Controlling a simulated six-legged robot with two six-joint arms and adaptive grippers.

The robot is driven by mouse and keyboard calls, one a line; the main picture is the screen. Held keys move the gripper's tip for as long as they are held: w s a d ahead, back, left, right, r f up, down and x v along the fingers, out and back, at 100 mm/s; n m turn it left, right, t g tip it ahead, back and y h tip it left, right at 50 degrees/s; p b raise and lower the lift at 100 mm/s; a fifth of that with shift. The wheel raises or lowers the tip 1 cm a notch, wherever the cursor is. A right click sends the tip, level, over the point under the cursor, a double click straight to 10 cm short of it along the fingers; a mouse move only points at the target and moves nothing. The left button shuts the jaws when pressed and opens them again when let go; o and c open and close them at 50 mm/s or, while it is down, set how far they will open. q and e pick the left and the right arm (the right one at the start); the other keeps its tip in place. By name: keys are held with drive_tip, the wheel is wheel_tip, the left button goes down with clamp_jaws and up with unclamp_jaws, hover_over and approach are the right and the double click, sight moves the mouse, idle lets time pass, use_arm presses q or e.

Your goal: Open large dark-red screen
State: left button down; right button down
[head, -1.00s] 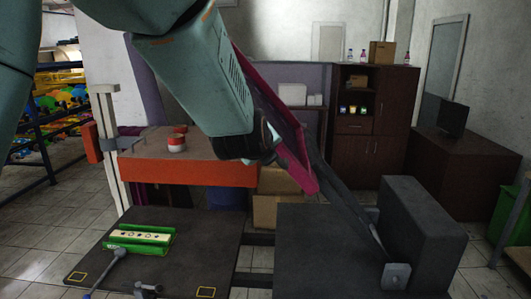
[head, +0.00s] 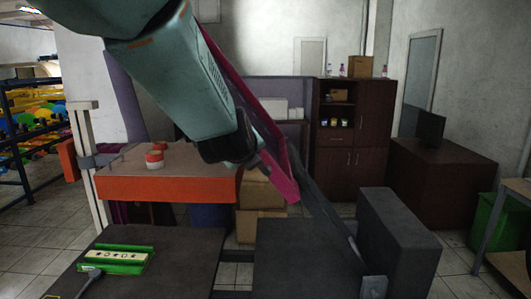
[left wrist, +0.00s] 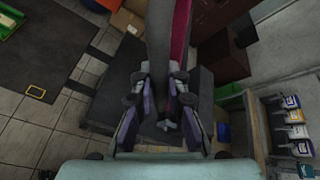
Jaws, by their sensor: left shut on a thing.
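The large dark-red screen (head: 284,184) is a long panel with a magenta edge. It stands tilted up at a steep slant, joined by a dark bar to the dark block at right. My left arm crosses it and hides much of it. In the head view my left gripper (head: 245,160) is at the screen's lower end, its fingertips mostly hidden. In the left wrist view the gripper (left wrist: 164,112) is shut on the screen's dark end, and the magenta strip (left wrist: 180,28) runs away from it. My right gripper is not in view.
The dark block (head: 398,240) stands at the right of the dark table (head: 285,262). An orange-edged platform (head: 165,189) with small red-and-white jars (head: 155,159) is at left. A green tray (head: 115,259) lies in front of it. A green bin (head: 488,222) is at far right.

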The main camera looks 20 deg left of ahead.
use_arm(q)
drive_tip(key=shift+f, duration=0.15)
drive_tip(key=c, duration=1.3)
unclamp_jaws()
drive_tip(key=shift+s+a, duration=0.1)
drive_tip(key=shift+a, duration=0.05)
drive_tip(key=shift+c, duration=0.2)
